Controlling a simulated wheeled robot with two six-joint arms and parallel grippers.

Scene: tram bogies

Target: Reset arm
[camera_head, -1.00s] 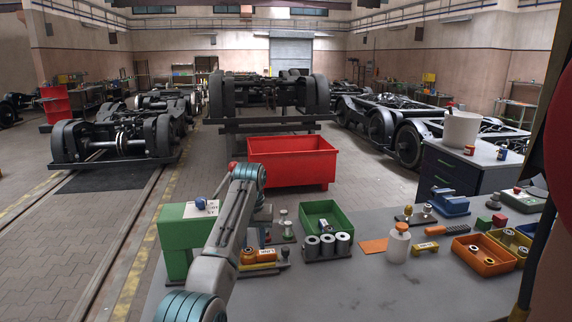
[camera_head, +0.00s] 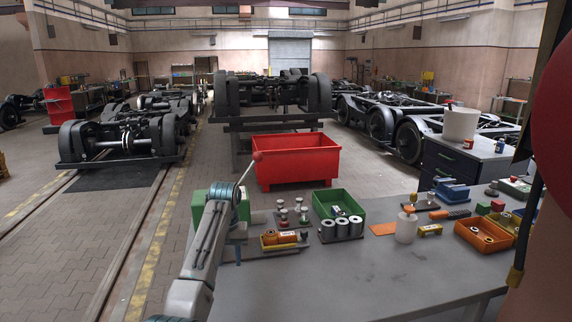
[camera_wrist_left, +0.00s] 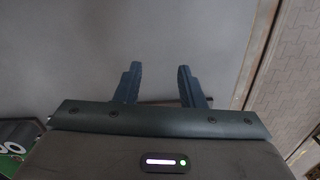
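My left arm (camera_head: 203,245) comes in from the lower left of the head view, bends at a teal-ringed joint, and hangs its hand over the left end of the workbench. My left gripper (camera_wrist_left: 158,78) shows in the left wrist view with its two blue fingers apart and nothing between them. A plain grey surface lies beyond the fingers. In the head view the hand is small and partly hidden behind the arm. My right gripper is not in view.
The grey workbench (camera_head: 345,282) has a clear front area. Near the left arm are an orange-block tray (camera_head: 279,239), grey cylinders (camera_head: 342,228), a green bin (camera_head: 337,204) and a green box (camera_head: 202,203). A red container (camera_head: 296,161) stands behind.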

